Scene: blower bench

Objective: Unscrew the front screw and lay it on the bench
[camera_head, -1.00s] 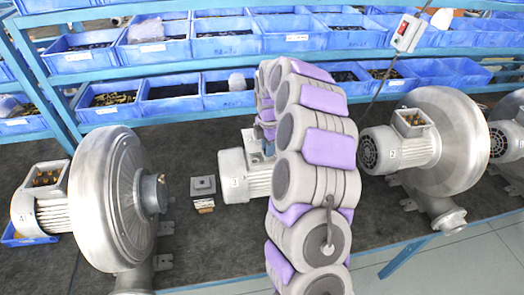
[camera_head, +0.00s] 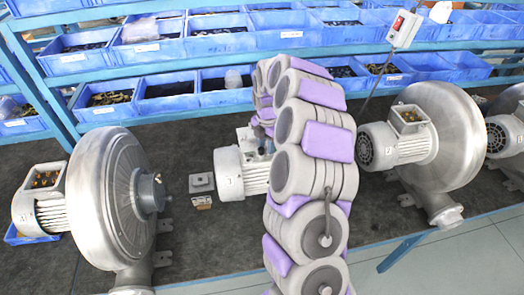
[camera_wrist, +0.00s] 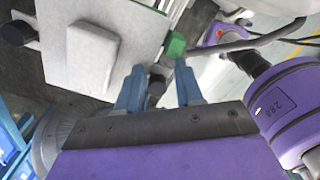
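A middle blower's motor (camera_head: 240,172) stands on the dark bench (camera_head: 190,250). My arm hides most of that blower. My gripper (camera_wrist: 158,86) has two blue fingers, seen apart in the wrist view. A small dark round thing lies between them in the picture; I cannot tell if it is between or beyond them. In the head view the gripper is over the top of the motor, partly behind my arm. I cannot make out the front screw. A small grey square cover (camera_head: 201,183) lies on the bench left of the motor, with a small brownish block (camera_head: 201,202) by it.
A large blower (camera_head: 112,200) stands at left and another (camera_head: 445,135) at right. Blue bins (camera_head: 167,102) fill the rack behind. A grey switch box (camera_head: 404,28) hangs at upper right.

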